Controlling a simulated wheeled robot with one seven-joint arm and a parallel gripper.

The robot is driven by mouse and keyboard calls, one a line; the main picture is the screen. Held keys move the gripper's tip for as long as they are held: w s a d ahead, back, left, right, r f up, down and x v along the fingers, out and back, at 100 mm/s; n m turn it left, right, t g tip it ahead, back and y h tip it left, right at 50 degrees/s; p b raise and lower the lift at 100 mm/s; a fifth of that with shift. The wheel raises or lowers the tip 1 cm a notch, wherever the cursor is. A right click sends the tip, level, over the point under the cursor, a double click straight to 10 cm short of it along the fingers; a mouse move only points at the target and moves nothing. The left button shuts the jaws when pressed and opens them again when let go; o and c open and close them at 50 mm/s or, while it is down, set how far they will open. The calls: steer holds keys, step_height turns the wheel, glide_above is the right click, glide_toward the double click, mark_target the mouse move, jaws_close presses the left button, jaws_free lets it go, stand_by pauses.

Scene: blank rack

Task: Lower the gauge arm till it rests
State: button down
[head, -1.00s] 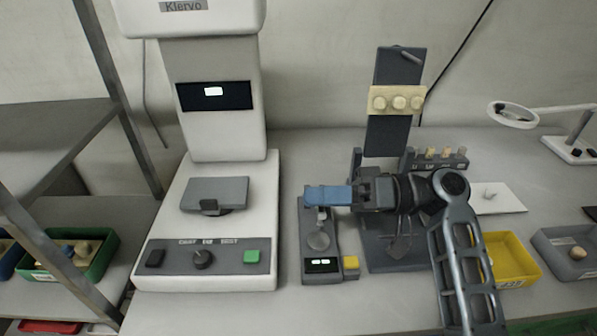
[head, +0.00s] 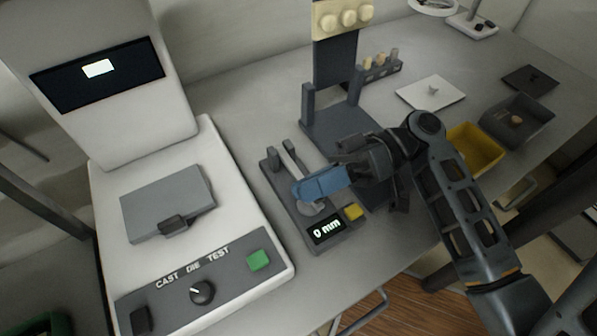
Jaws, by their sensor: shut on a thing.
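The gauge is a dark, narrow base (head: 279,187) on the bench, with a display (head: 327,229) reading 0 mm and a yellow button (head: 353,212) beside it. Its light grey gauge arm (head: 291,157) runs from the rear post toward the front. My gripper (head: 305,188) comes in from the right, its blue fingers shut on the front part of the gauge arm, which they hide. A round grey plate (head: 311,208) shows just below the fingers. I cannot tell whether the arm touches it.
A white test machine (head: 215,160) with a green button stands close on the left. Behind is a dark stand (head: 335,60) with a cream block. A yellow bin (head: 474,148), a grey bin (head: 518,124) and a white plate (head: 431,92) lie to the right.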

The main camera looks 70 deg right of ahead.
steer(key=shift+s+a+f+g, duration=0.3)
steer(key=shift+s+a+f, duration=0.2)
steer(key=shift+f, duration=0.1)
steer(key=c, duration=1)
jaws_free()
steer(key=shift+s, duration=0.1)
steer(key=shift+c, duration=0.2)
steer(key=r, duration=0.3)
steer(key=d+r, duration=0.1)
steer(key=r, duration=0.1)
steer(key=shift+w+r, duration=0.25)
steer(key=shift+r, duration=0.05)
steer(key=s+d+r+p, duration=0.2)
steer(key=s+d+r, duration=0.4)
steer(key=d, duration=0.3)
steer(key=shift+s+r, duration=0.35)
steer(key=shift+r, duration=0.1)
steer(key=shift+d, duration=0.1)
